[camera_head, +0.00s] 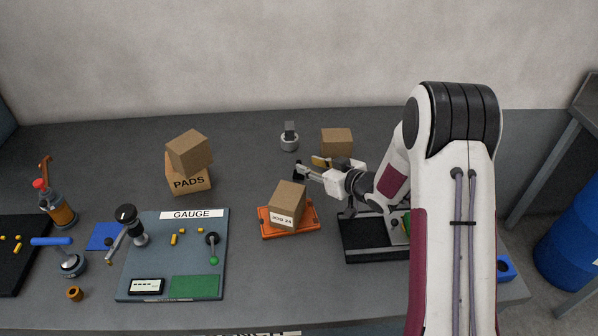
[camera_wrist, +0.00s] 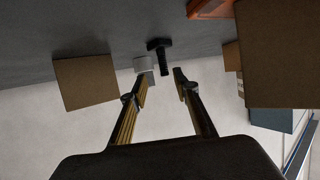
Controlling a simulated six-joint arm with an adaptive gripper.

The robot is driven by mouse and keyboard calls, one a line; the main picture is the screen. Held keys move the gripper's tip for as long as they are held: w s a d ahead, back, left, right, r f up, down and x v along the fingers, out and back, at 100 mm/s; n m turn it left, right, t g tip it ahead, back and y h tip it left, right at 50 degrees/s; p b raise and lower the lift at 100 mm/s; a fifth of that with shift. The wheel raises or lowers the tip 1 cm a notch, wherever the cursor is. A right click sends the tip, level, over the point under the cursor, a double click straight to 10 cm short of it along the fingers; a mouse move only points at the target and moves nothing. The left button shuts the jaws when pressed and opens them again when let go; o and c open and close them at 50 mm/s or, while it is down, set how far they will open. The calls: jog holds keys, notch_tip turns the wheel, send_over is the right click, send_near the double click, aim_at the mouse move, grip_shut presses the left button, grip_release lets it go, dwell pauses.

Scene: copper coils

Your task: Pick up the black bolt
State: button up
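The black bolt (camera_wrist: 163,58) shows in the wrist view, just beyond my fingertips and roughly centred between them. Its wide head is on the table side and its threaded shank points away from the table, so it seems to stand on its head. In the head view the bolt (camera_head: 298,171) is a small dark shape at the tip of my gripper (camera_head: 309,169). In the wrist view my gripper (camera_wrist: 162,82) is open, with a visible gap on each side of the shank. Whether the shank's end lies between the fingertips or just ahead of them, I cannot tell.
A cardboard box (camera_head: 287,204) on an orange tray (camera_head: 309,225) stands close in front of my gripper. Another box (camera_head: 337,141) and a grey round fixture (camera_head: 289,143) are behind. A black tray (camera_head: 368,250) lies below my arm. Free table lies left of the bolt.

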aim_at(299, 161)
dwell(0.3)
jog(key=shift+a+x, duration=0.3)
jog(key=shift+x, duration=1.65)
jog(key=shift+w+a+f, duration=0.2)
jog(key=shift+w+a, duration=0.1)
jog(key=shift+a, duration=0.05)
jog(key=shift+c, duration=0.3)
grip_shut()
